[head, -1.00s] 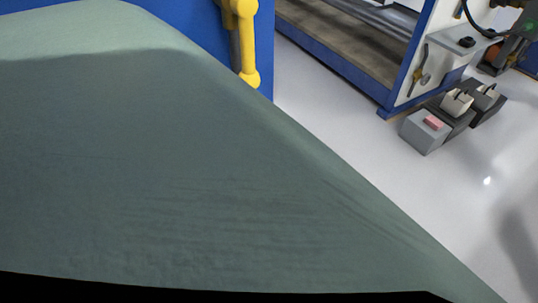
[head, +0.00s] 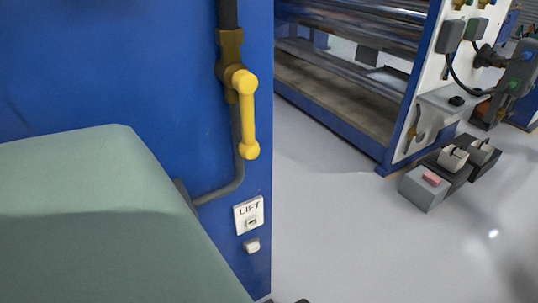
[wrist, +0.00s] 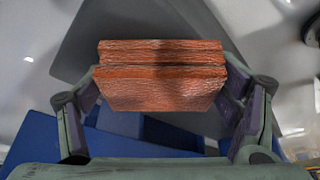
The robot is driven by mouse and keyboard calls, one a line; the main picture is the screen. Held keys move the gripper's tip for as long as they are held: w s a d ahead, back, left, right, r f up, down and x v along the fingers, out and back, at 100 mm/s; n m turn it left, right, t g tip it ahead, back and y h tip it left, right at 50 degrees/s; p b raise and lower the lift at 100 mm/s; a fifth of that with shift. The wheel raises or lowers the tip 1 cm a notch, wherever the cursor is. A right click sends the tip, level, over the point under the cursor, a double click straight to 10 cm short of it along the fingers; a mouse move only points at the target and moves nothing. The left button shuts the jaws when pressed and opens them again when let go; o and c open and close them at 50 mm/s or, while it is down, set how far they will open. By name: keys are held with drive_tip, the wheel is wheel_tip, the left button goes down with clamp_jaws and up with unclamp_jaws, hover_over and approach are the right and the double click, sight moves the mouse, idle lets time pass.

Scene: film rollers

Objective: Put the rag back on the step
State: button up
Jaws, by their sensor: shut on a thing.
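In the wrist view, a folded, rough orange-red rag (wrist: 160,90) is between the two fingers of my gripper (wrist: 161,84), which is shut on it. A flat dark grey surface (wrist: 105,32) shows behind the rag. I cannot tell whether it is the step, or whether the rag touches it. In the head view, a grey block (head: 422,193) with a small pink-red piece on top stands on the floor at the right; I cannot tell whether this block is the step. My gripper and the held rag are not in the head view.
A blue cabinet (head: 110,70) with a yellow lever (head: 247,112) and a LIFT plate (head: 249,213) stands at the left. A roller machine (head: 350,80) stands behind. Dark pedal blocks (head: 460,170) adjoin the grey block. The pale floor (head: 340,240) in front is clear.

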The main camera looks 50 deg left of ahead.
drive_tip(key=o, duration=1.5)
drive_tip(key=shift+f, duration=0.1)
drive_tip(key=p+v, duration=0.1)
drive_tip(key=v, duration=1.1)
